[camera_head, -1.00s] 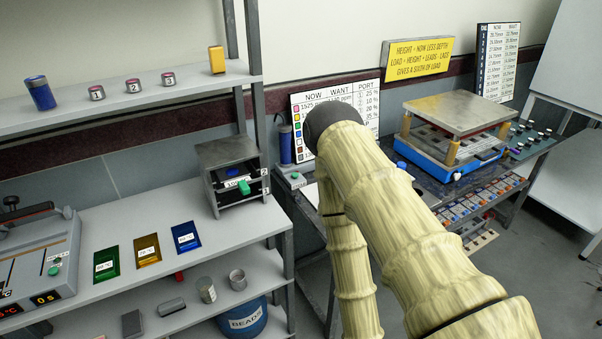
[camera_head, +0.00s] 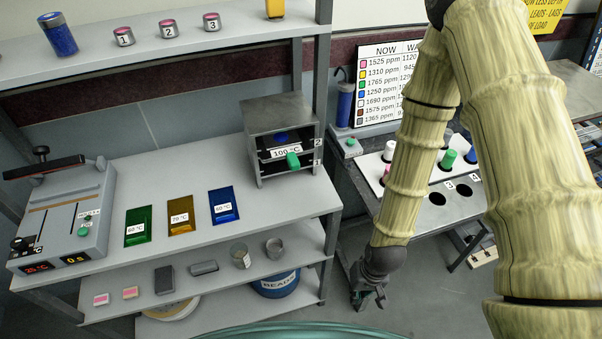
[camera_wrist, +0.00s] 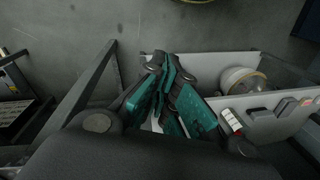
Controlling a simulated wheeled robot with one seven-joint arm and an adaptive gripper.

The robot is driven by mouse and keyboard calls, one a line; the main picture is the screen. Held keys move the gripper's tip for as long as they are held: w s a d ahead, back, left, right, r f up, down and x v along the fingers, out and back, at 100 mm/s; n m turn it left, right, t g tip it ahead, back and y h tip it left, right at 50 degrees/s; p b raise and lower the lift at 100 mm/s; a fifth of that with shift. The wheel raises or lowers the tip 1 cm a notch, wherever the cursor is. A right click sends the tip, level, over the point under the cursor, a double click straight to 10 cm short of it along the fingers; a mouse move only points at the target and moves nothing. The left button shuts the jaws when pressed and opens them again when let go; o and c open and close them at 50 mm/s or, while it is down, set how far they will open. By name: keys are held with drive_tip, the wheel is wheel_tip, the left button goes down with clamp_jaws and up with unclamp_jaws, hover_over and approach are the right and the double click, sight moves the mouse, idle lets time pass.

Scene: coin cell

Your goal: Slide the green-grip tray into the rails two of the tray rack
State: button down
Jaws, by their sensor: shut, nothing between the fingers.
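The tray rack (camera_head: 268,115) is a grey metal box with an open front, on the right end of the work shelf. Marks 2 and 1 stand on its right edge, 2 above 1. A green grip (camera_head: 293,161) sticks out of the front, low, near mark 1. A blue grip (camera_head: 281,136) shows higher and deeper inside. A white 100 °C label (camera_head: 286,152) lies between them; which tray bears it is unclear. My gripper (camera_head: 366,300) hangs low, right of the shelf unit, apart from the rack. Its green-padded fingers (camera_wrist: 168,68) are shut and empty in the wrist view.
Green (camera_head: 138,226), yellow (camera_head: 180,214) and blue (camera_head: 223,205) labelled plates lie left of the rack. A grey device (camera_head: 68,215) stands at far left. The upper shelf and its post (camera_head: 322,70) rise near the rack. A dark table (camera_head: 400,206) with coloured pegs stands at right.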

drive_tip(key=w+a+r+n+h, duration=0.1)
drive_tip(key=w+a+r, duration=0.4)
drive_tip(key=r, duration=0.7)
drive_tip(key=w+a+r+n, duration=0.1)
drive_tip(key=w+a+r, duration=0.35)
drive_tip(key=r, duration=0.75)
drive_tip(key=w+a+r+n+h, duration=0.1)
drive_tip(key=w+a+r, duration=0.35)
drive_tip(key=r, duration=0.75)
drive_tip(key=w+f+p, duration=0.4)
drive_tip(key=f, duration=0.6)
drive_tip(key=shift+w+a, duration=0.3)
drive_tip(key=shift+a, duration=0.1)
drive_tip(key=shift+w, duration=0.1)
